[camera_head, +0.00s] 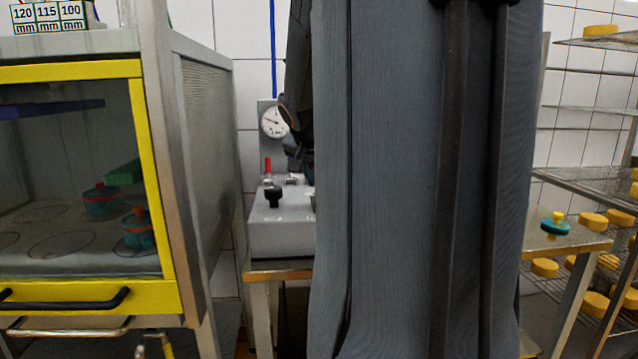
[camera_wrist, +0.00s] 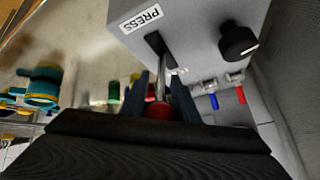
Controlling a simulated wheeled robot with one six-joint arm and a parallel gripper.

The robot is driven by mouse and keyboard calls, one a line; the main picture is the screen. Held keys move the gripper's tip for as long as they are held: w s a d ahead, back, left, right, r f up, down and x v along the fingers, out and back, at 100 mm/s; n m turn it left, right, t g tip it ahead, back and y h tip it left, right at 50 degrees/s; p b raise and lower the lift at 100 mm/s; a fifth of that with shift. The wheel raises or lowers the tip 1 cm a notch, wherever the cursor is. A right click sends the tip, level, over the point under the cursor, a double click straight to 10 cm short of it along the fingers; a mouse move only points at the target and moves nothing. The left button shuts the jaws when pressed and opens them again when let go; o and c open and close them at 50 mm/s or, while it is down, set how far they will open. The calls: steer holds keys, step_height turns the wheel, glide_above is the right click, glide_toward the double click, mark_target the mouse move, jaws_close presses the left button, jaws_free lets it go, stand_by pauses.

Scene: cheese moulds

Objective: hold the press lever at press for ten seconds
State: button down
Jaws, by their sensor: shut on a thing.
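The press lever (camera_wrist: 160,88) is a thin metal rod with a red knob, seen in the wrist view. It comes out of a dark slot in the grey press box (camera_wrist: 190,25). A white label reading PRESS (camera_wrist: 141,18) sits beside the slot. My gripper (camera_wrist: 163,95) is shut on the lever, with one finger on each side near the red knob. I cannot tell exactly where along the slot the lever stands. In the head view the press box (camera_head: 280,235) stands on a table, and my column hides its right part, the lever and most of my gripper.
A black knob (camera_wrist: 238,40), a blue valve handle (camera_wrist: 213,101) and a red one (camera_wrist: 240,95) are close on the box. A round gauge (camera_head: 275,122) is behind. A yellow-framed cabinet (camera_head: 158,190) stands left; racks with yellow cheeses (camera_head: 592,220) stand right.

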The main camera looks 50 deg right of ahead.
steer(key=shift+s, duration=0.1)
steer(key=c, duration=1.4)
jaws_free()
steer(key=shift+a, duration=0.1)
steer(key=v, duration=0.7)
steer(key=shift+s+a+r, duration=0.1)
steer(key=shift+a+r, duration=0.1)
steer(key=shift+r, duration=0.15)
